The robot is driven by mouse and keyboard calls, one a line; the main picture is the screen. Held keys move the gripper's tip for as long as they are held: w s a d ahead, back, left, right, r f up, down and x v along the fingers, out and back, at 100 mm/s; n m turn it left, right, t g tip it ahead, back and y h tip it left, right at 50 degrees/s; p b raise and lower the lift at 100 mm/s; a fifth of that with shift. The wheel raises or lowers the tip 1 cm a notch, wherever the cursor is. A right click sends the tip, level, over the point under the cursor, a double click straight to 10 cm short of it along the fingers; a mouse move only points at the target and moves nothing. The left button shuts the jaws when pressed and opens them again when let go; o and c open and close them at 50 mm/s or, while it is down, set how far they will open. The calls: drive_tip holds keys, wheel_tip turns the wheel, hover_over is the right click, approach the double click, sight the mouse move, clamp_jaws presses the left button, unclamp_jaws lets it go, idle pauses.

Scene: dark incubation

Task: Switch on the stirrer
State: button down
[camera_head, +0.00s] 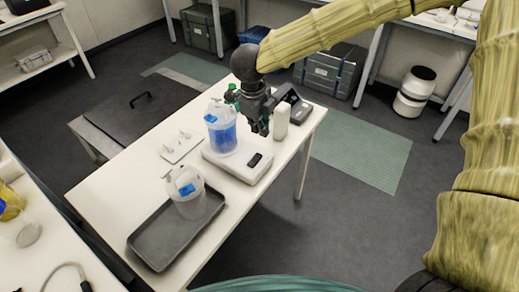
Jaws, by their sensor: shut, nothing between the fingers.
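The stirrer (229,166) is a white flat box on the white table, with a dark switch or panel (255,160) on its right front part. My gripper (262,128) is dark and points down, above and behind the switch, just right of the vessel. It is shut with nothing in it. The exact gap between fingertips and stirrer is hard to tell. Whether the switch is on or off cannot be told.
A dark tray (160,246) at the table's near end holds a clear vessel with a blue label (187,199). A small white plate with small items (182,146) lies left of the stirrer. A white block (282,121) and a dark device (293,103) stand close behind my gripper.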

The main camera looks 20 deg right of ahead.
sight(255, 160)
drive_tip(key=shift+w+a+r+m, duration=0.2)
drive_tip(key=shift+r+m, duration=0.1)
drive_tip(key=shift+r, duration=0.4)
drive_tip(key=shift+f, duration=0.1)
drive_tip(key=f, duration=0.4)
drive_tip(key=d+f+p, duration=0.1)
drive_tip(key=f, duration=0.4)
drive_tip(key=w+f, duration=0.1)
drive_tip(key=f, duration=0.3)
drive_tip(key=shift+d+f+p, duration=0.35)
drive_tip(key=shift+y+p, duration=0.3)
drive_tip(key=shift+p, duration=0.3)
